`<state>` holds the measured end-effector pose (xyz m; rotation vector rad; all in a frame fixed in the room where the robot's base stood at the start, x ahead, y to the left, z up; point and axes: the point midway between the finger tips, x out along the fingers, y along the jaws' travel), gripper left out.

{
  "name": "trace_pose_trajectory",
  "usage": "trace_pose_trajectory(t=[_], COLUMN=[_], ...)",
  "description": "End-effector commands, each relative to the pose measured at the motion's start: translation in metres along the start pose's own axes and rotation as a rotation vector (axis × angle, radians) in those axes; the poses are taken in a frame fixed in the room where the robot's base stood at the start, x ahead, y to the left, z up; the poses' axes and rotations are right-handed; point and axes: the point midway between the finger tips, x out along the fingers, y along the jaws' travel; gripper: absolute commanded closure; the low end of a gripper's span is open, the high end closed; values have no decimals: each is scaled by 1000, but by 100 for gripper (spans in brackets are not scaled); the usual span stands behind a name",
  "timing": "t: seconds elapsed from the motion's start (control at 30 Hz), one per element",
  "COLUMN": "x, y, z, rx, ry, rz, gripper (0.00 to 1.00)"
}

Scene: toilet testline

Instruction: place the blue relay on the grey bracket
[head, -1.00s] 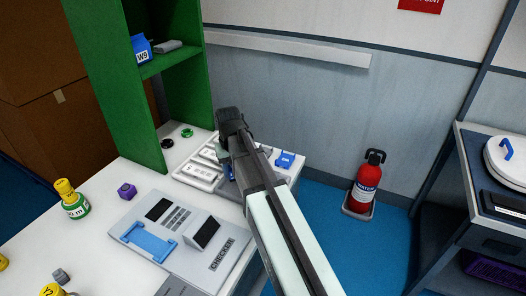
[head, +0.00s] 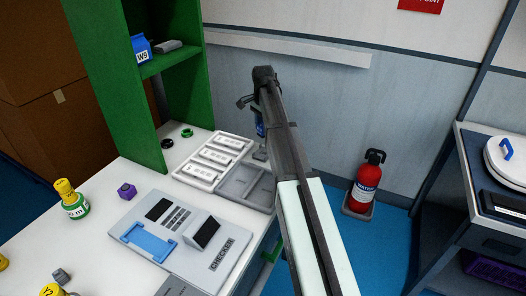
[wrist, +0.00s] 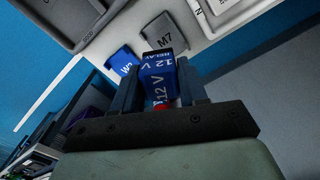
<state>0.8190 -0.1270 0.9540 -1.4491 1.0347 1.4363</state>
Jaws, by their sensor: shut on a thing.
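My gripper (wrist: 160,92) is shut on the blue relay (wrist: 160,68), which is marked 12 V; a finger shows on each side of it. In the head view the relay (head: 260,124) hangs below my gripper (head: 262,112), above the bench's far right corner. A grey bracket (wrist: 165,36) marked M7 lies on the bench just beyond the relay in the wrist view, apart from it in the picture. In the head view a small grey piece (head: 261,154), probably this bracket, is partly hidden by my arm.
A blue bracket (wrist: 122,62) marked W3 lies beside the grey one. A tray (head: 212,160) with white parts and empty compartments is close by. The checker (head: 180,235) stands in front. A green shelf (head: 172,65) holds a blue W9 piece (head: 140,48) and a grey piece.

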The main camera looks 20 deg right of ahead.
Motion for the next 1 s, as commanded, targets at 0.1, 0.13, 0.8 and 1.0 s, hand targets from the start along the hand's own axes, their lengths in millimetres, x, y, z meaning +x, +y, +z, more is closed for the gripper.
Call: trace_pose_trajectory(t=[0.1,0.13,0.8,1.0], x=[-2,-3,47,63], y=[-6,-6,-9,-10], z=[-4,-5,-7,-7], rx=[132,161,325,324], ry=[-1,-2,-3,-2], rz=[3,4,9,8], gripper=[89,89,89,89])
